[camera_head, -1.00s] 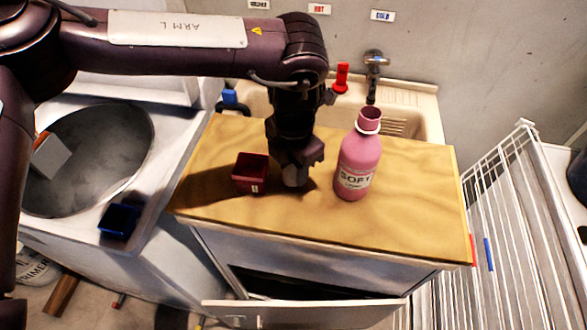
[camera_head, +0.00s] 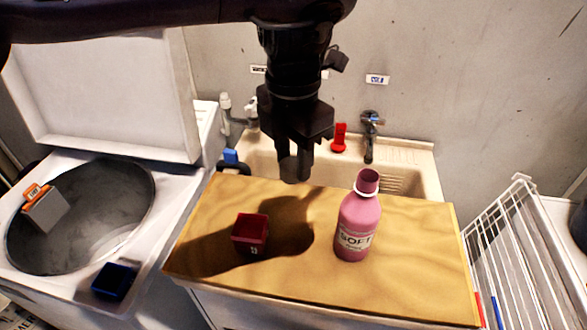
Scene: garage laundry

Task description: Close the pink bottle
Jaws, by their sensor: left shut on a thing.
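The pink bottle (camera_head: 358,228), labelled SOFT, stands upright on the right part of the wooden top. Its mouth is open, with no cap on it and a pale ring around the neck. My left gripper (camera_head: 296,172) points down, left of the bottle and above the wooden top's back part. It is shut on a small greyish cap-like piece (camera_head: 289,170), partly hidden by the fingers. My right gripper is not in view.
A dark red open box (camera_head: 250,233) sits on the wooden top (camera_head: 410,285), left of the bottle. A sink (camera_head: 412,160) with a tap (camera_head: 369,135) lies behind. An open washer (camera_head: 130,180) stands left, a white wire rack (camera_head: 510,250) right.

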